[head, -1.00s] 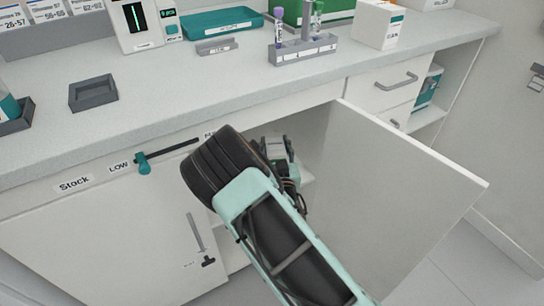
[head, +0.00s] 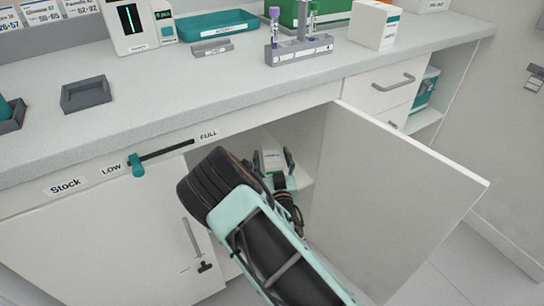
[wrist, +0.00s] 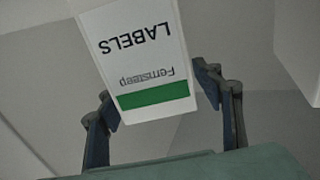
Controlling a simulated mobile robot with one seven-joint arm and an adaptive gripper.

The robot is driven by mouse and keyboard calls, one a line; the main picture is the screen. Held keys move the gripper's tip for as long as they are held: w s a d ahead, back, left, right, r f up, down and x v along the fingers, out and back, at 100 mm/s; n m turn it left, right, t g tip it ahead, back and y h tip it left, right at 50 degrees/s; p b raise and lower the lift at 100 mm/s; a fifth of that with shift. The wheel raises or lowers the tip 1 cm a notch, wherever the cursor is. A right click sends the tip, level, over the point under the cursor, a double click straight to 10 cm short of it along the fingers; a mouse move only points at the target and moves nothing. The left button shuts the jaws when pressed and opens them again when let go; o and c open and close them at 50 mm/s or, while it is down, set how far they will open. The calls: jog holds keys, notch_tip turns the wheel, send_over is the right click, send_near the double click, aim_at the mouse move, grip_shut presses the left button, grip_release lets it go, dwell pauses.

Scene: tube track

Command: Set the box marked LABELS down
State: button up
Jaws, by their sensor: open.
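The box marked LABELS (wrist: 135,35) is white with a green band, and its lettering is upside down in the wrist view. It also shows small in the head view (head: 270,158), inside the open cabinet under the counter, apparently at the shelf. My gripper (wrist: 154,84) is open, with one dark finger on each side of the box's near end. In the head view, my arm hides part of the cabinet's interior and the box's underside.
The open cabinet door (head: 400,200) stands right of my arm. The counter (head: 190,95) passes above the opening and holds a tube rack (head: 300,50), a teal tray (head: 218,24) and a grey holder (head: 86,94). A slider with a teal knob (head: 138,166) is on the front panel.

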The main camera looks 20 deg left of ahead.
jog(key=shift+r, duration=0.1)
jog(key=shift+s+d, duration=0.15)
jog(key=shift+s, duration=0.1)
jog(key=p+v, duration=0.3)
jog(key=v, duration=0.8)
jog(key=shift+s, duration=0.2)
